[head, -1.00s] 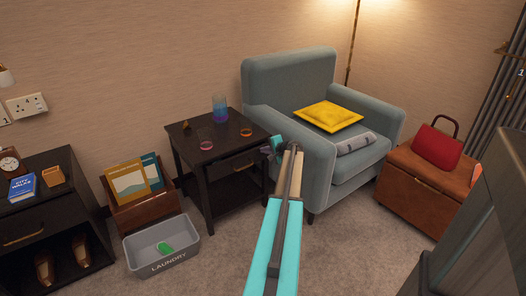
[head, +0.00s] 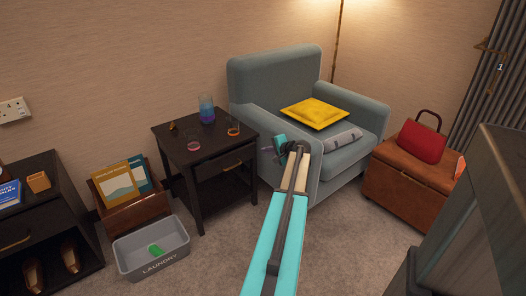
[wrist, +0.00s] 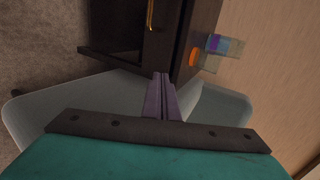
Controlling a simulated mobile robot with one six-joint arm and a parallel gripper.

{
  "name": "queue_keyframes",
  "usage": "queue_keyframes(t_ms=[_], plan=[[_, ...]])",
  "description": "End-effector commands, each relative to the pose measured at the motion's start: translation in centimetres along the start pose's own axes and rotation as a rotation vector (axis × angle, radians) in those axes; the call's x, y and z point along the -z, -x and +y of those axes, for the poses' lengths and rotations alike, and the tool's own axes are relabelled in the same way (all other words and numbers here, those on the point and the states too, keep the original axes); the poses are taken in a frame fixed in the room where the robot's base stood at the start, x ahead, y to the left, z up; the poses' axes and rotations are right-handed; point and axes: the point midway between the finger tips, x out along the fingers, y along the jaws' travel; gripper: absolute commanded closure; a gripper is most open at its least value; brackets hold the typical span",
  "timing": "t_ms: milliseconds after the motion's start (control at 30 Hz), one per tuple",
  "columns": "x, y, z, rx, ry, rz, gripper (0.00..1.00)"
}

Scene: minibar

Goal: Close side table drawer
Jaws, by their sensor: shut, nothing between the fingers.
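The side table is dark wood and stands left of the armchair in the head view, with its top (head: 181,147) and its drawer (head: 225,164) facing the front right. I cannot tell for certain how far the drawer stands out. My gripper (head: 267,149) is shut and empty, just right of the drawer in the head view and in front of the armchair's arm. In the wrist view my shut fingers (wrist: 160,76) point toward the dark table, and the brass drawer handle (wrist: 151,14) shows at the top. I see no contact.
A grey laundry basket (head: 131,268) and a wooden magazine box (head: 137,212) stand to the left. Carpet is clear in front.

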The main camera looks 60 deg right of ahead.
Motion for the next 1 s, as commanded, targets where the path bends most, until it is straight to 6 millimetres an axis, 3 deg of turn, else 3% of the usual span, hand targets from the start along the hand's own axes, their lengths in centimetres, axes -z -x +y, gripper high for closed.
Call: queue_keyframes(t_ms=[333, 500, 567, 767, 1000], plan=[[0.0, 0.2, 0.0, 0.000, 0.000, -0.001, 1.00], [-0.2, 0.2, 0.0, 0.000, 0.014, -0.005, 0.72], [-0.5, 0.2, 0.0, 0.001, 0.029, -0.020, 0.72], [-2.9, 0.1, -0.9, 0.048, 0.084, -0.123, 0.72], [-6.1, -0.8, 0.3, 0.173, 0.120, -0.286, 0.72]])
